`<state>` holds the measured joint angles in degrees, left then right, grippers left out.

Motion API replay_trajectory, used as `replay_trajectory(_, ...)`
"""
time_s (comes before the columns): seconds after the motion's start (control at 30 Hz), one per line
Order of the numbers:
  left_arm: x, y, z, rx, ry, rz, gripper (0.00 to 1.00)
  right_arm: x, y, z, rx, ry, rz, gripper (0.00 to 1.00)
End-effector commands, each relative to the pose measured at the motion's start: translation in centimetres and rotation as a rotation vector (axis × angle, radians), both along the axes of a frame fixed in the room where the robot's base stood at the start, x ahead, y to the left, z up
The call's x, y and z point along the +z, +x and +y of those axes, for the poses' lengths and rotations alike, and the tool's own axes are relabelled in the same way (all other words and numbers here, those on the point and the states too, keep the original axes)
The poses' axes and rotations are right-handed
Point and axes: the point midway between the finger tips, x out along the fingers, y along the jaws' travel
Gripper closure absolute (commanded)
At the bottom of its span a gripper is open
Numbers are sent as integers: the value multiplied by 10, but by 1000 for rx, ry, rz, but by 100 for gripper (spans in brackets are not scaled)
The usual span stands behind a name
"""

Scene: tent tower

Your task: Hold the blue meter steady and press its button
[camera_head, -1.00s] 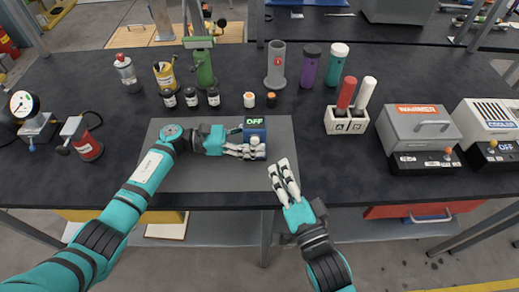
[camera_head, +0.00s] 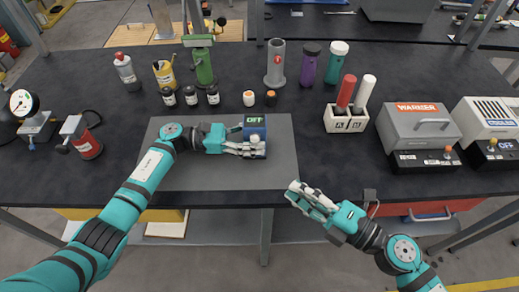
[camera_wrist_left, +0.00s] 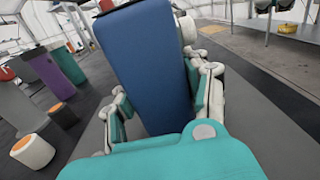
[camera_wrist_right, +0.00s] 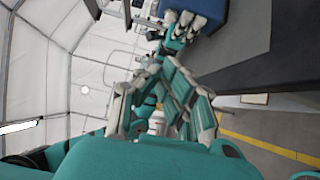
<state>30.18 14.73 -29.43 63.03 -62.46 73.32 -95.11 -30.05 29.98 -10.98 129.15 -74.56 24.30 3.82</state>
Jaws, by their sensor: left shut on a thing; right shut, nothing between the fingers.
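In the left wrist view the meter's blue body (camera_wrist_left: 148,65) fills the space between the fingers. My right gripper (camera_head: 297,192) is shut and empty, in front of the table edge, right of and nearer than the meter. In the right wrist view the meter (camera_wrist_right: 195,12) shows at the top, apart from my right fingers (camera_wrist_right: 165,95). I cannot make out the button.
Small jars (camera_head: 190,97) and bottles stand behind the mat. A holder with a red and a white stick (camera_head: 345,120) stands to the right, then the warmer (camera_head: 420,135) and the cooler (camera_head: 490,125). The right part of the mat is clear.

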Motion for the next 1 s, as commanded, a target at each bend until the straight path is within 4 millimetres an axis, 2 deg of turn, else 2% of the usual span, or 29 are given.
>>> replay_trajectory(0.27,0,0,0,0,0,0,96,0,10,11,-1,4,0,100)
replay_trajectory(0.73,0,0,0,0,0,0,96,2,66,80,-2,8,1,100)
replay_trajectory(0.9,0,0,0,0,0,0,96,1,92,80,-2,4,2,100)
replay_trajectory(1.0,0,0,0,0,0,0,96,0,99,81,-2,4,2,100)
